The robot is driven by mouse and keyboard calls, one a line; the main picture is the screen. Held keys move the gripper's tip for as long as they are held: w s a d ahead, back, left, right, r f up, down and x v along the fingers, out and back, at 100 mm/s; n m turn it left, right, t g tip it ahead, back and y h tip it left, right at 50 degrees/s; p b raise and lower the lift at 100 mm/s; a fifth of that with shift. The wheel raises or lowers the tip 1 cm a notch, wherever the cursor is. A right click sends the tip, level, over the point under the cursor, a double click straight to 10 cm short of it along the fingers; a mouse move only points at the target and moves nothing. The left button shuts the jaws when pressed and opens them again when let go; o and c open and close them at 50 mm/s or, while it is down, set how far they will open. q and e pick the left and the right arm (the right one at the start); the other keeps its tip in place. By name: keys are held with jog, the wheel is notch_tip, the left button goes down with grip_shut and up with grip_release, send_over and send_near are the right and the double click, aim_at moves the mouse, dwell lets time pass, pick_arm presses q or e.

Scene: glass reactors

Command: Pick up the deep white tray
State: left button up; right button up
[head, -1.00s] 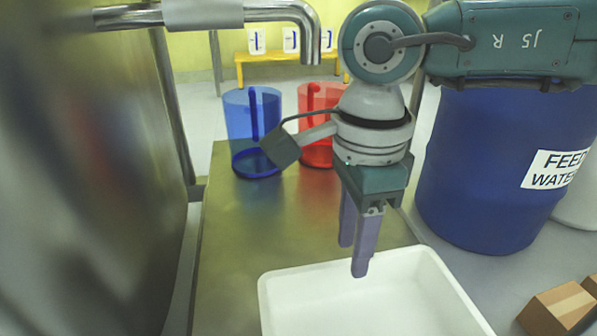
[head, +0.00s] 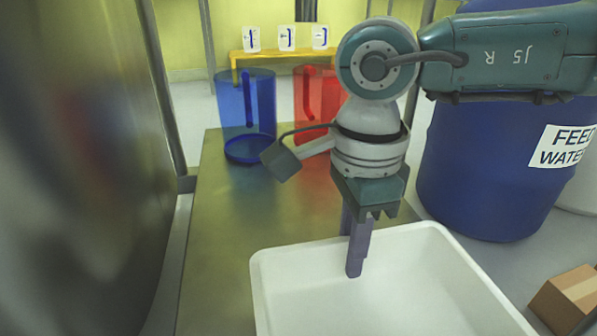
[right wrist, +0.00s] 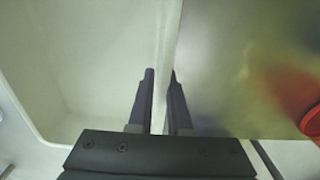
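The deep white tray (head: 440,245) lies on the grey-brown bench surface in the lower part of the head view, cut off at the bottom edge. My right gripper (head: 352,255) is at its far wall. One finger is inside the tray and the other is behind the rim, partly hidden. In the right wrist view the fingers (right wrist: 160,85) stand close together with the tray's wall between them; the tray's inside (right wrist: 70,65) is on the left. The gripper looks shut on that wall. The tray appears empty where visible. My left gripper is not in view.
A blue see-through beaker (head: 246,105) and a red one (head: 310,95) stand at the far end of the bench (head: 225,215). A large blue drum (head: 480,170) labelled feed water stands to the right, with a cardboard box (head: 570,298) nearer. A large metal surface fills the left side.

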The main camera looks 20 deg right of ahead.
grip_shut()
dwell(0.6)
dwell(0.6)
